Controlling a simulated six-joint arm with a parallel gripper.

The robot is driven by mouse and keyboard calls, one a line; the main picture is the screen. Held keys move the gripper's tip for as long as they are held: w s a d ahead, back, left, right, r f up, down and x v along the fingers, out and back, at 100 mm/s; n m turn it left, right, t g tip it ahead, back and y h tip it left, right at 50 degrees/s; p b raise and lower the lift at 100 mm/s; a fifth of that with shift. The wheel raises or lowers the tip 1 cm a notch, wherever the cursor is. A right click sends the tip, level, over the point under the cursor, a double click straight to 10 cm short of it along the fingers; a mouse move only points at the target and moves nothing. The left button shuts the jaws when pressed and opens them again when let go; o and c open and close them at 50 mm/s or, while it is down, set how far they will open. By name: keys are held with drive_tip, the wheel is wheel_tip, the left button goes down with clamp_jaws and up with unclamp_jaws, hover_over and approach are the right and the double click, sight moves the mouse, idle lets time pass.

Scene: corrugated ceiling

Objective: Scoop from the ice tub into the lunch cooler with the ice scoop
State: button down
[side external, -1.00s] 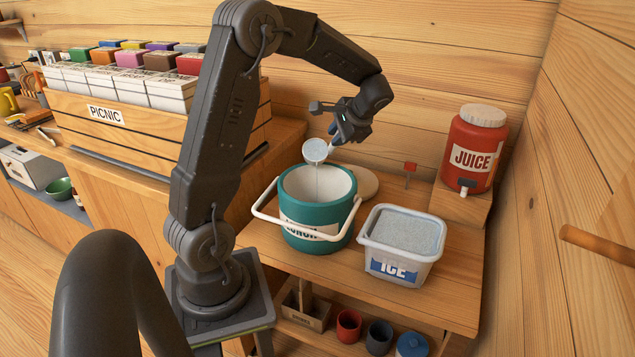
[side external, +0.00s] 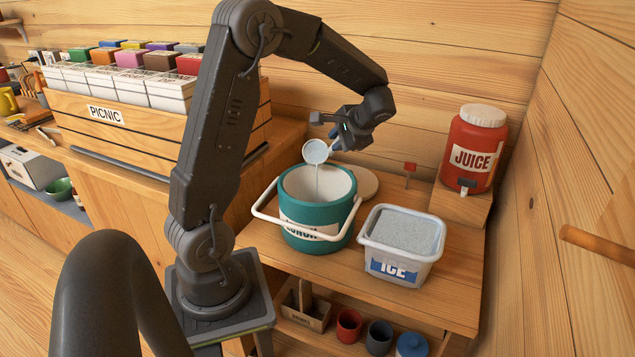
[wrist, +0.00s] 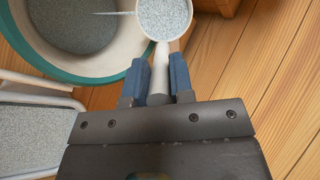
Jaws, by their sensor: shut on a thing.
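My gripper (side external: 340,138) is shut on the handle of the ice scoop (side external: 316,151), above the rear of the lunch cooler's mouth. In the wrist view the blue fingers (wrist: 160,78) clasp the pale handle, and the scoop's bowl (wrist: 165,17) holds grey granular ice. A thin stream of ice falls from the scoop toward the cooler. The teal lunch cooler (side external: 318,245) stands open with its white handle lowered. Its inside shows grey ice in the wrist view (wrist: 75,25). The white ice tub (side external: 400,268) is to its right, filled with grey ice.
A red juice dispenser (side external: 473,150) stands on a wooden block at the back right. A round wooden lid (side external: 365,184) lies behind the cooler, with a small red tag (side external: 410,166) nearby. A picnic crate (side external: 150,130) is at left. Cups (side external: 349,326) sit on the lower shelf.

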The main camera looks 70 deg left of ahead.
drive_tip(key=shift+s+d+f+y, duration=0.1)
drive_tip(key=shift+d+y, duration=0.25)
drive_tip(key=shift+y, duration=0.05)
drive_tip(key=shift+s+d+f+n+y, duration=0.1)
drive_tip(key=shift+d+f+n+y, duration=0.05)
drive_tip(key=shift+d+f+y, duration=0.35)
drive_tip(key=shift+s+d+f+n+y, duration=0.15)
drive_tip(key=shift+f+y, duration=0.15)
drive_tip(key=shift+f, duration=0.25)
idle(0.6)
drive_tip(key=shift+s+d+f+n+t+y, duration=0.1)
drive_tip(key=shift+d+f+n+t+y, duration=0.1)
drive_tip(key=shift+d+f+y, duration=0.45)
drive_tip(key=shift+s+d+f+n+t+y, duration=0.1)
drive_tip(key=shift+d+f+n+y, duration=0.15)
drive_tip(key=shift+y, duration=0.7)
idle(1.3)
drive_tip(key=shift+s+d+f+n+y, duration=0.15)
drive_tip(key=shift+d+f+y, duration=0.1)
drive_tip(key=shift+d+y, duration=0.25)
drive_tip(key=shift+s+d+f+n+y, duration=0.1)
drive_tip(key=shift+d+f+y, duration=0.15)
drive_tip(key=shift+d, duration=0.4)
drive_tip(key=shift+s+d+f+n+y+b, duration=0.1)
drive_tip(key=shift+d+f+n+y+b, duration=0.2)
drive_tip(key=shift+f+y, duration=0.35)
idle(0.8)
